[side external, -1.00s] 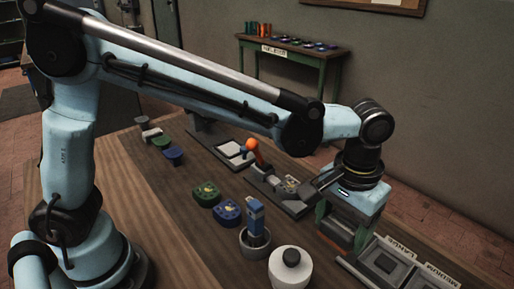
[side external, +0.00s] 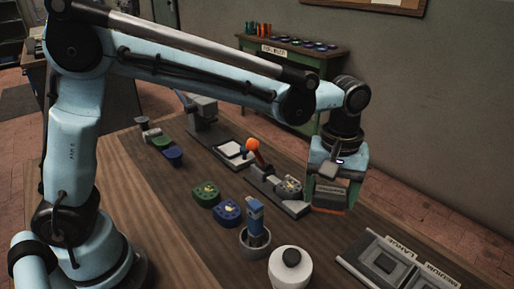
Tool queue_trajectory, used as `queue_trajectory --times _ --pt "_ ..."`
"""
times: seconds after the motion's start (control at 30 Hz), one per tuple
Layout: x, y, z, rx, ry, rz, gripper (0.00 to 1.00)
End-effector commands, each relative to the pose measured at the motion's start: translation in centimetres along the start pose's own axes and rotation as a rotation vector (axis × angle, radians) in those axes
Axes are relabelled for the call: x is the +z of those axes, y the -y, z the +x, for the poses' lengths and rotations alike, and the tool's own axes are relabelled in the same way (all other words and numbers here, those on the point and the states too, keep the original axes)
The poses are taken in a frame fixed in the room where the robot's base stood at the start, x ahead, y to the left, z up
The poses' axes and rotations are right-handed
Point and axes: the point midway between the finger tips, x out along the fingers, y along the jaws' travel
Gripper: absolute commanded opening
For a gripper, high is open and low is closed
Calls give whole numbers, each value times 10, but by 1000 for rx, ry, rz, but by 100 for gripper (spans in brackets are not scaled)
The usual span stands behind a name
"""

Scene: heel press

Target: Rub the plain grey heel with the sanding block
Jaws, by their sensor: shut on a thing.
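My gripper (side external: 328,201) has green fingers and is shut on the sanding block (side external: 329,195), a grey-brown block with an orange strip along its lower edge. The fingers hide part of the block. I hold it just right of a grey clamp fixture (side external: 295,207) with an orange-knobbed lever (side external: 253,145). The grey heel (side external: 290,185) sits in this fixture and shows a small yellow patch on top. The block looks apart from the heel, to its right; its exact height is hard to tell.
A green heel (side external: 206,193) and a blue heel (side external: 229,212) lie left of the fixture. A grey cup (side external: 254,244) with a blue tool and a white jar (side external: 290,272) stand in front. A tray labelled LARGE and MEDIUM (side external: 360,262) lies at right.

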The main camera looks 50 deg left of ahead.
Motion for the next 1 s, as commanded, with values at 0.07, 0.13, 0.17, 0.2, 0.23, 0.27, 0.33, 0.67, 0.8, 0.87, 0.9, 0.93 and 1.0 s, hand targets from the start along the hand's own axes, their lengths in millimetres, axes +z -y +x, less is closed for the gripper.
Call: queue_trajectory --times 0.07,0.13,0.17,0.2,0.23,0.27,0.33,0.67,0.8,0.87,0.9,0.93,1.0 --pt "-26 13 -2 0 0 -209 48" --pt "-45 24 -4 0 0 -381 48" --pt "-53 28 -4 0 0 -450 48" --pt "-62 34 -5 0 0 -536 48" --pt "-68 38 -6 0 0 -596 48" --pt "-74 42 -6 0 0 -652 48" --pt "-85 50 -7 0 0 -763 48" --pt "-103 64 -5 0 0 -957 48" --pt "-103 64 3 0 0 -955 48" --pt "-102 64 8 0 0 -954 48" --pt "-102 64 12 0 0 -954 48" --pt "-102 64 14 0 0 -954 48" --pt "-102 64 21 0 0 -953 48"
